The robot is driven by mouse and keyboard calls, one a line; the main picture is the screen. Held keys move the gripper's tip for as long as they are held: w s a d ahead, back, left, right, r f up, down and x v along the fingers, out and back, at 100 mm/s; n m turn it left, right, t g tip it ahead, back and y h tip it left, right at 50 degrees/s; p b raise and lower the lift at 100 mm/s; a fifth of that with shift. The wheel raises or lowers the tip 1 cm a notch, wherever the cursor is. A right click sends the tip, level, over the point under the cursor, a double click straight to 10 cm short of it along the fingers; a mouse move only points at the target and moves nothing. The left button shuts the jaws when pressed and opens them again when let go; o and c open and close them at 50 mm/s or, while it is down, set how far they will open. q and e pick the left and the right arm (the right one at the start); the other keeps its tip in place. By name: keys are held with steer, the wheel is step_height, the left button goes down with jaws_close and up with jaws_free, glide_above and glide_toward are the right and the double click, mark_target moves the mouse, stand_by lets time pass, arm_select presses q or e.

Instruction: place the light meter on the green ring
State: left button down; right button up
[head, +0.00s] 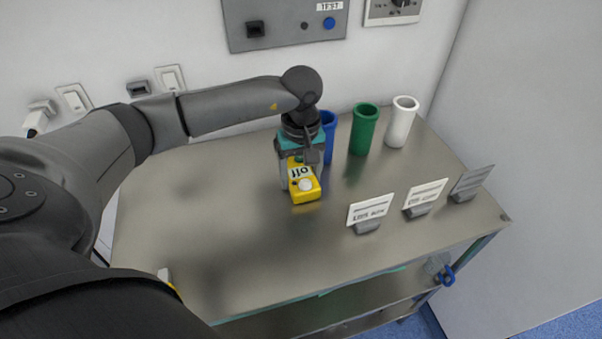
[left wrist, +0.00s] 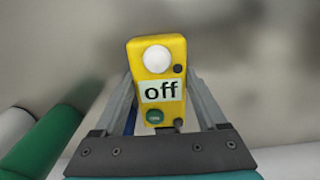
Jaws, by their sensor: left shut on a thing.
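The light meter (head: 303,188) is a yellow box with a white dome, a label reading "off" and a green button. My left gripper (head: 302,174) is shut on it from both sides, over the back middle of the metal table. In the left wrist view the light meter (left wrist: 158,80) sits between the two fingers, dome end outward. I cannot tell whether it touches the table top. I cannot make out a separate green ring; a green cylinder (head: 363,130) stands at the back. My right gripper is not in view.
A blue cylinder (head: 328,135), partly hidden by my gripper, and a white cylinder (head: 400,122) flank the green one. Several sign cards (head: 370,209) stand along the right. The table's (head: 230,250) left and front are mostly clear. A small white and yellow thing (head: 165,275) is partly hidden at the front left.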

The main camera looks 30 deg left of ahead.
arm_select(q)
jaws_free()
